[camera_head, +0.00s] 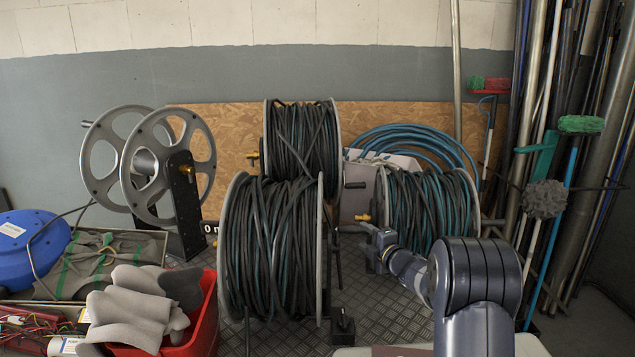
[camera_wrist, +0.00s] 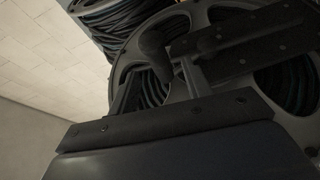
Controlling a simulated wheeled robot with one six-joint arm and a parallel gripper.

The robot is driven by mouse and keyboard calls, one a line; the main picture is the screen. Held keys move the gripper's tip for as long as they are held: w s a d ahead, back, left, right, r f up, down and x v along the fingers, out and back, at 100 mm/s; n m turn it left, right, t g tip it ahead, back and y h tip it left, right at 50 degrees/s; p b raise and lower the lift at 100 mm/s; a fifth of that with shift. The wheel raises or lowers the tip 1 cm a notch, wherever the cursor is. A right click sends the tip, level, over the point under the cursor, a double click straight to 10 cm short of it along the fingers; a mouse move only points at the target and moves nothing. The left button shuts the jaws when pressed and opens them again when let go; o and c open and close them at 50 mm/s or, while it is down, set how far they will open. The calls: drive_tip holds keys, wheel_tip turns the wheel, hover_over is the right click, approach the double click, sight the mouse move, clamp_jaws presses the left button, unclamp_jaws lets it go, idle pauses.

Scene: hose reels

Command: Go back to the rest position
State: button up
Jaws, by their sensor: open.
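My gripper (camera_head: 376,240) is open in the head view, in front of the right hose reel (camera_head: 430,208), with nothing seen between its fingers. This reel is wound with dark and teal hose. A brass fitting (camera_head: 364,217) sticks out just above and left of the fingers. In the wrist view a grey reel flange (camera_wrist: 128,68) is close in front of the gripper, with a dark knob-like handle (camera_wrist: 152,48) before it. I cannot tell whether the fingers touch the reel.
A large full reel (camera_head: 270,250) stands left of my gripper, another (camera_head: 302,140) behind it. An empty reel (camera_head: 150,160) and a red bin (camera_head: 205,318) with grey gloves are farther left. Poles and brushes (camera_head: 580,125) crowd the right side. Dark tread plate lies underneath.

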drive_tip(key=p+x, duration=0.3)
drive_tip(key=x, duration=0.4)
drive_tip(key=shift+w+a, duration=0.2)
drive_tip(key=shift+w, duration=0.1)
drive_tip(key=shift+f+b, duration=0.15)
drive_tip(key=shift+b, duration=0.35)
drive_tip(key=b, duration=0.2)
approach(352, 229)
drive_tip(key=w, duration=0.1)
drive_tip(key=shift+m+g+h, duration=0.4)
drive_tip(key=shift+g, duration=0.4)
drive_tip(key=p+x, duration=0.2)
drive_tip(key=x, duration=0.1)
drive_tip(key=p+x, duration=0.2)
drive_tip(key=x, duration=0.2)
drive_tip(key=p+x, duration=0.2)
drive_tip(key=x, duration=0.2)
drive_tip(key=shift+w+d+p, duration=0.25)
drive_tip(key=shift+w+p, duration=0.05)
drive_tip(key=shift+w, duration=0.05)
idle(0.4)
